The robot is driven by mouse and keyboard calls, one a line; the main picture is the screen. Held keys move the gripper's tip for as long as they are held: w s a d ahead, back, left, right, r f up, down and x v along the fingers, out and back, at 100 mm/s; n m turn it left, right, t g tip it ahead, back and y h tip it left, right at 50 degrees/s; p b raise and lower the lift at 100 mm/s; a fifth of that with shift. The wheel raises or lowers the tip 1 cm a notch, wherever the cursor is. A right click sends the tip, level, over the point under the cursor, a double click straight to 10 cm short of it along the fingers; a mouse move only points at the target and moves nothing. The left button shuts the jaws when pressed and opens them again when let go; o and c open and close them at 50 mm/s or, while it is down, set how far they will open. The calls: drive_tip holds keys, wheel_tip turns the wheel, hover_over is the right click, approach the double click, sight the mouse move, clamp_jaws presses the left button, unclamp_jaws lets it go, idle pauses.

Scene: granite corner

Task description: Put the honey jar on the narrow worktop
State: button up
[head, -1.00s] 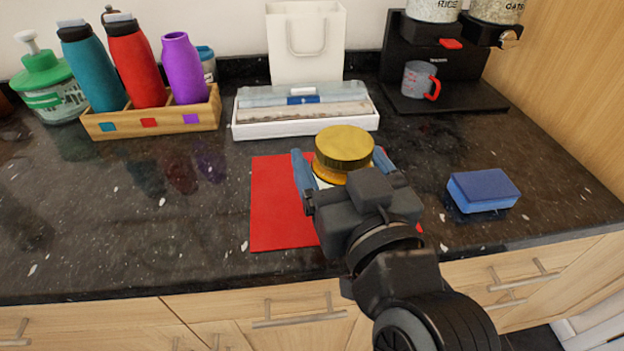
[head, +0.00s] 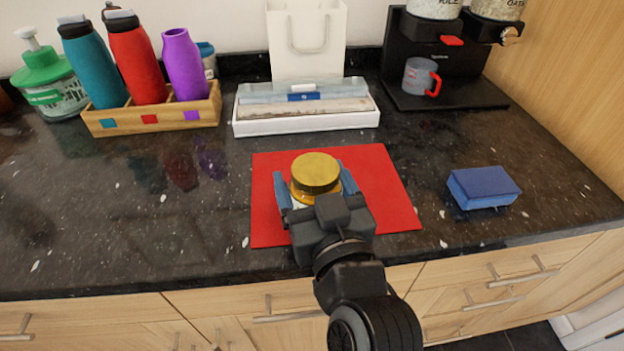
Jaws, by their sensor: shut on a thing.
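The honey jar (head: 315,174) has a gold lid and an amber body with a pale part low on its side. It is upright over the red mat (head: 385,185) on the dark speckled worktop (head: 200,240). My gripper (head: 316,183) has its blue fingers on both sides of the jar and is shut on it. My gripper hides the jar's lower part, so I cannot tell whether its base touches the mat.
A blue sponge (head: 484,188) lies to the right. A white tray of boxes (head: 305,126) stands behind the mat. A wooden bottle rack (head: 150,119) is at the back left, and a grey mug (head: 420,75) on a black stand is at the back right. The worktop left of the mat is clear.

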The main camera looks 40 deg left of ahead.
drive_tip(key=o, duration=1.5)
drive_tip(key=shift+f, duration=0.1)
drive_tip(key=shift+r, duration=0.2)
drive_tip(key=shift+b+v, duration=0.9)
drive_tip(key=shift+v, duration=5.15)
drive_tip(key=shift+f, duration=0.1)
